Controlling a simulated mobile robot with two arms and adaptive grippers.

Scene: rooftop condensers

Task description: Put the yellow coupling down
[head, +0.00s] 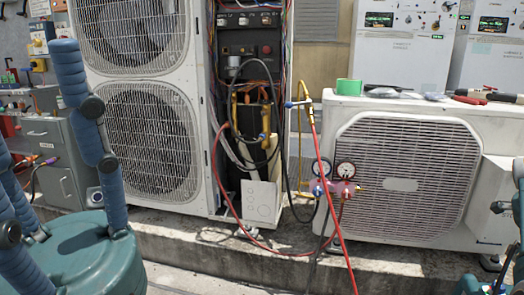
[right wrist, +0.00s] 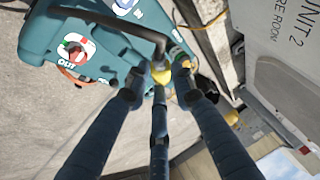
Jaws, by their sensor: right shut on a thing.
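In the right wrist view, the three blue fingers of my right gripper (right wrist: 160,92) come together at the yellow coupling (right wrist: 162,75). The gripper is shut on it, and only a small part shows between the fingertips. A dark bent bar passes just above the coupling in the picture. In the head view only bits of my right gripper show at the right edge, and the coupling cannot be made out there. My left gripper (head: 45,165) is at the left of the head view, with its fingers spread apart and nothing seen between them.
A teal unit with a round dial (right wrist: 76,48) lies beyond the fingers in the right wrist view. The head view shows a tall condenser (head: 150,140), a lower condenser (head: 400,225) with a green tape roll (head: 348,87) and tools on top, and a gauge manifold (head: 335,187) with hanging hoses.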

